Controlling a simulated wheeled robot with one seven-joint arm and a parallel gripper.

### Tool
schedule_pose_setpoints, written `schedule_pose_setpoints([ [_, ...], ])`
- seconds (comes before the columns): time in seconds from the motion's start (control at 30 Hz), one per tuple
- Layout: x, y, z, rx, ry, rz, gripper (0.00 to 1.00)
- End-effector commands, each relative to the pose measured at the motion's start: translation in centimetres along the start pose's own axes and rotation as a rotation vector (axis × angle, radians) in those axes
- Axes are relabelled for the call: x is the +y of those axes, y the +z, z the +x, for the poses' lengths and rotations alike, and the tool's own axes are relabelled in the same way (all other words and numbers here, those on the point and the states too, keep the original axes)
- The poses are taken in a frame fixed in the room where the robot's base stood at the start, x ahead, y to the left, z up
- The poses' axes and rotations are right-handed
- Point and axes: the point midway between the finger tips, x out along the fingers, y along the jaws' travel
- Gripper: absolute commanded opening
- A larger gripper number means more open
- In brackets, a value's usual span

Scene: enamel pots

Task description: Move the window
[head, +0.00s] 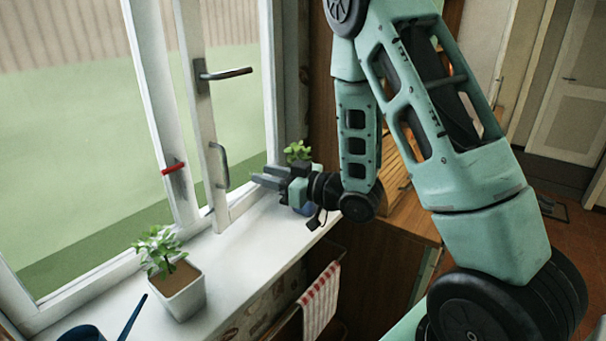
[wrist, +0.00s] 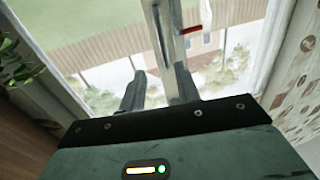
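The window sash (head: 201,125) is a white frame that seems to stand ajar, inward of the fixed frame (head: 152,100). It carries a dark lever handle (head: 224,74) higher up and a small grey pull handle (head: 221,165) lower down. My gripper (head: 262,180) is just right of the pull handle, above the sill, with its fingers pointing toward the sash. In the wrist view my gripper (wrist: 158,78) is open and nothing shows held between the fingers. The sash edge (wrist: 166,30) shows beyond them. Contact with the pull handle cannot be told.
A potted plant (head: 178,280) and a blue watering can (head: 85,333) stand on the white sill (head: 235,255) in front. Another plant (head: 298,151) stands behind my gripper. A red catch (head: 173,167) sits on the frame. A striped towel (head: 320,302) hangs below the sill.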

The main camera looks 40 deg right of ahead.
Motion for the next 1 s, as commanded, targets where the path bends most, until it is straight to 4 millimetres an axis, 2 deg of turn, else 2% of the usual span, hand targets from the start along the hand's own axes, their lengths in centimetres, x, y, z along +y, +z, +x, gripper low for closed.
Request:
schedule_pose_setpoints([
  [0.03, 0.0, -0.6, -0.2, -0.004, 0.000, 0.003, 0.33],
  [0.5, -0.1, -0.8, -2.5, -0.001, 0.010, 0.007, 0.33],
  [0.6, 0.1, -0.2, -5.0, -0.001, 0.015, 0.007, 0.33],
  [0.7, 0.1, -0.5, -6.3, -0.002, 0.013, 0.007, 0.33],
  [1.0, -0.1, -0.2, -8.1, 0.004, 0.010, 0.003, 0.33],
])
